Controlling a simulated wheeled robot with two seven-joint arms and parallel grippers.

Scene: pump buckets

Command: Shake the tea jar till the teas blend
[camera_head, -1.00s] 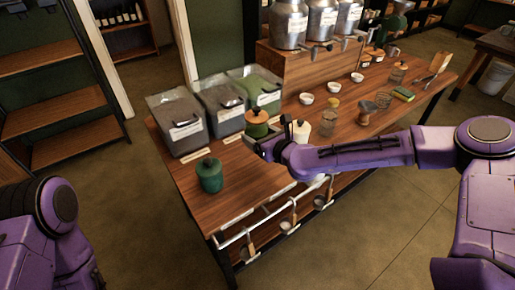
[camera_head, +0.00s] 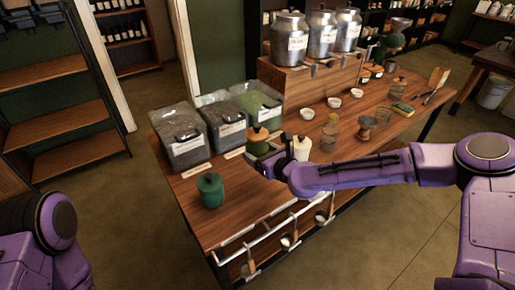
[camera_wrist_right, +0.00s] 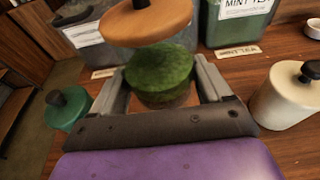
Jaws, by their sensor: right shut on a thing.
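A clear jar with a round wooden lid and black knob (camera_head: 258,147) is in my right gripper (camera_head: 268,162), above or at the left part of the wooden table. In the right wrist view the jar (camera_wrist_right: 162,72) sits between the two fingers of the right gripper (camera_wrist_right: 165,90), which is shut on it. Green tea fills the upper part, with a darker brownish layer below. The jar looks roughly upright; whether its base touches the table is unclear. My left gripper is out of view.
A green canister (camera_head: 210,190) stands left of the jar and a cream canister (camera_head: 301,147) to its right. Tea bins (camera_head: 182,138) stand behind. Small white bowls (camera_head: 307,113), a glass jar (camera_head: 329,137) and metal urns (camera_head: 289,38) are farther right.

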